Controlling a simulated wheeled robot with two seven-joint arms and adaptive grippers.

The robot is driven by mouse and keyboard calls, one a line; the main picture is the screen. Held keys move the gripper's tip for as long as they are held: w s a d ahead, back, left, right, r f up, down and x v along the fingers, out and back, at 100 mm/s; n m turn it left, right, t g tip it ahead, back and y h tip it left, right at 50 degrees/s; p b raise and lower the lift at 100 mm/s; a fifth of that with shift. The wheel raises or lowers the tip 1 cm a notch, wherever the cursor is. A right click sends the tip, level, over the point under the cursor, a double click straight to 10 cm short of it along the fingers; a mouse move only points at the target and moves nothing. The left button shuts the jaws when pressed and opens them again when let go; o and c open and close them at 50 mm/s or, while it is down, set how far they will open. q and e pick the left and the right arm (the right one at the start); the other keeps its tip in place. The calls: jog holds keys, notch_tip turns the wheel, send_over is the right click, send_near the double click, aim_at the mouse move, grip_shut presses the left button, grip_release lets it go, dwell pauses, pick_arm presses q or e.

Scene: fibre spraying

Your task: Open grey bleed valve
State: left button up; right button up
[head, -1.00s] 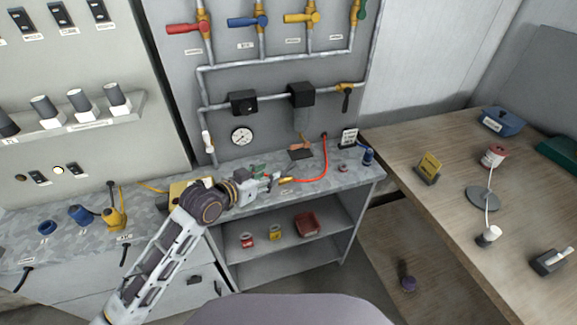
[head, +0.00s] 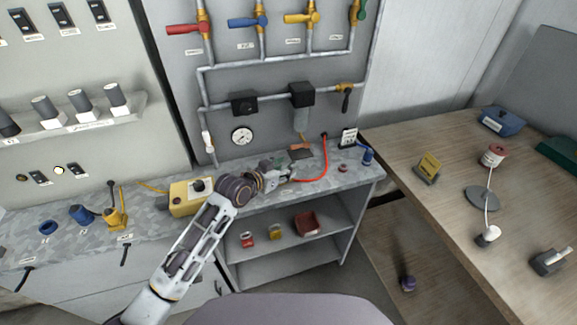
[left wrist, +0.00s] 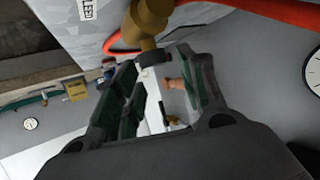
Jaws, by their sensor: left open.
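My left gripper (head: 284,170) is over the front of the grey bench at the end of the red hose (head: 325,160). In the left wrist view, the gripper (left wrist: 155,72) is open, with dark green finger pads. A brass fitting (left wrist: 147,20) with a dark grey collar stands at the fingertips, beside a label (left wrist: 86,10) ending in "LED". A pale grey-white piece, apparently the bleed valve's handle (left wrist: 153,92), shows between the fingers. Whether the fingers touch it I cannot tell. In the head view the gripper hides the valve. My right gripper is not in view.
Pipes with coloured valves and a gauge (head: 242,136) are on the panel behind. A wooden table (head: 450,205) is at right.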

pick_arm(q)
jog(key=shift+x, duration=1.45)
grip_shut()
